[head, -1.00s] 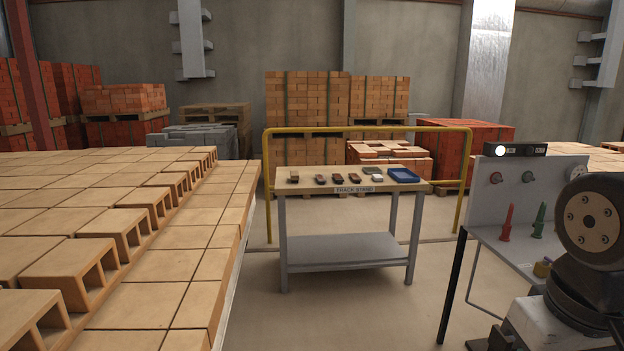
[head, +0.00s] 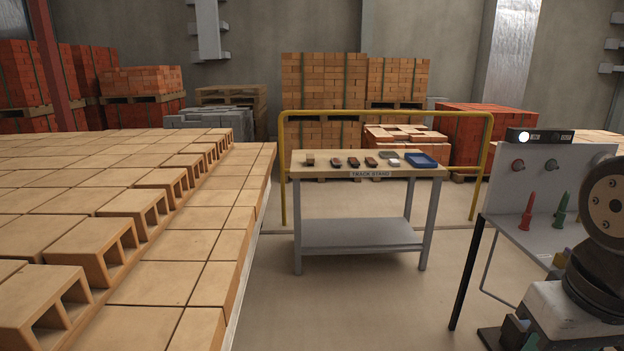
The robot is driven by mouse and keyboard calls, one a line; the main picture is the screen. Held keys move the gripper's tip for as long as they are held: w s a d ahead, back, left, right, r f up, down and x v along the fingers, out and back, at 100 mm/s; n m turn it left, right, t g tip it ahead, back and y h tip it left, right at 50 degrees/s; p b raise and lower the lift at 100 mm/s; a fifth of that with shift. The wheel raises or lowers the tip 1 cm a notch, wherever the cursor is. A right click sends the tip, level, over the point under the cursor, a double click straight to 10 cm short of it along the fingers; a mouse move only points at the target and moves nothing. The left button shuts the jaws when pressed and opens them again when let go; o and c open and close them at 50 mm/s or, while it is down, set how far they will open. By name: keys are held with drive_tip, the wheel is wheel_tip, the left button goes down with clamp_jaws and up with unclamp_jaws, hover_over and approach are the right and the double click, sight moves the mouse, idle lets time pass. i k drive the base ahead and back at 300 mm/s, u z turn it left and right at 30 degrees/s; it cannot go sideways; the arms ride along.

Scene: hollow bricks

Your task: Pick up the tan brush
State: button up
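The stand (head: 365,228), labelled "TRACK STAND", is ahead of me in the head view, with several small items in a row on its wooden top. The leftmost item is a small tan, blocky thing (head: 309,159); it may be the tan brush, but it is too small to tell. To its right lie dark and reddish-brown items (head: 354,163), their shapes also unclear. My gripper is not in view; only part of my arm shows at the right edge, well apart from the stand.
A blue tray (head: 421,160) is at the stand's right end. A yellow rail (head: 283,175) runs behind the stand. A large bed of tan hollow bricks (head: 180,285) fills the left. A grey panel (head: 545,190) with red and green cones stands right. Open floor lies between.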

sight(310, 158)
drive_tip(key=u, duration=0.2)
drive_tip(key=i, duration=1.45)
drive_tip(key=u, duration=0.3)
drive_tip(key=i, duration=1.95)
drive_tip(key=z, duration=0.25)
drive_tip(key=i, duration=1)
drive_tip(key=z, duration=0.15)
